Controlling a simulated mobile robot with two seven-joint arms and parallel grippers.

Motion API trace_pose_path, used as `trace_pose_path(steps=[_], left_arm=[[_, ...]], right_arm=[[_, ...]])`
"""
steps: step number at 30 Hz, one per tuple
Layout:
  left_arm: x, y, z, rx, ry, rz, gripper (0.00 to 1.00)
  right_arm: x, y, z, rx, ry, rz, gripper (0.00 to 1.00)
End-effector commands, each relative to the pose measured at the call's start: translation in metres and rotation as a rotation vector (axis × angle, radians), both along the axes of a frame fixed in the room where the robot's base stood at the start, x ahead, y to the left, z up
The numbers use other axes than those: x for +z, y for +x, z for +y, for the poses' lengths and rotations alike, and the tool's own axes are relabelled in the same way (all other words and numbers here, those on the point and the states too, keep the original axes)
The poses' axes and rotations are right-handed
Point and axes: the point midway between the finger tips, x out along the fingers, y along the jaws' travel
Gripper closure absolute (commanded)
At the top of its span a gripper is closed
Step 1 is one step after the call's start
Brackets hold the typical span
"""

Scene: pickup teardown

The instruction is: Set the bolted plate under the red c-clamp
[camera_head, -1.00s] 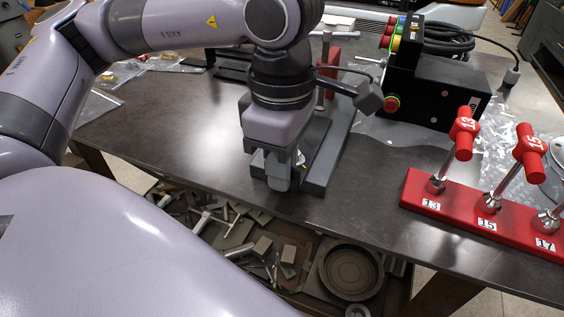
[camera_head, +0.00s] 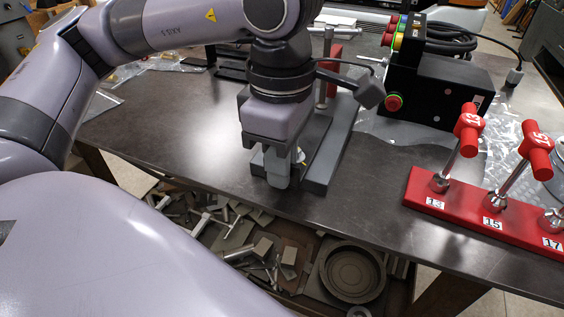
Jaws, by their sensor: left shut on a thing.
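My left gripper (camera_head: 279,168) points down over the near end of a dark grey fixture (camera_head: 325,165) on the table. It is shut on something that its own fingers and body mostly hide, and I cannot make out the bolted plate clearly. The red c-clamp (camera_head: 332,65) stands behind my left arm at the far end of the fixture, with a metal screw beside it. It is partly hidden by my arm. My right gripper is not in view.
A red rack (camera_head: 455,215) with numbered T-handle tools stands at the right. A black control box (camera_head: 435,90) with coloured buttons stands behind. Plastic bags lie on the table (camera_head: 190,140). A shelf below holds loose metal parts. The table's front left is bare.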

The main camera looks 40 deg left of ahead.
Motion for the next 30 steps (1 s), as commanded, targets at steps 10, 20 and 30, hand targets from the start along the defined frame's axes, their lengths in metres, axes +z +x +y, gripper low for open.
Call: trace_pose_path(steps=[10,20,30], left_arm=[[0.000,0.000,0.000,0.001,0.001,0.001,0.62],[0.015,0.000,0.000,0.000,0.000,0.000,0.62],[0.050,0.000,0.000,0.001,0.000,0.000,0.62]], right_arm=[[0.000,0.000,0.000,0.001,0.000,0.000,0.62],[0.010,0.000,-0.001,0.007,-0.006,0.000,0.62],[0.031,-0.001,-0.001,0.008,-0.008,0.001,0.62]])
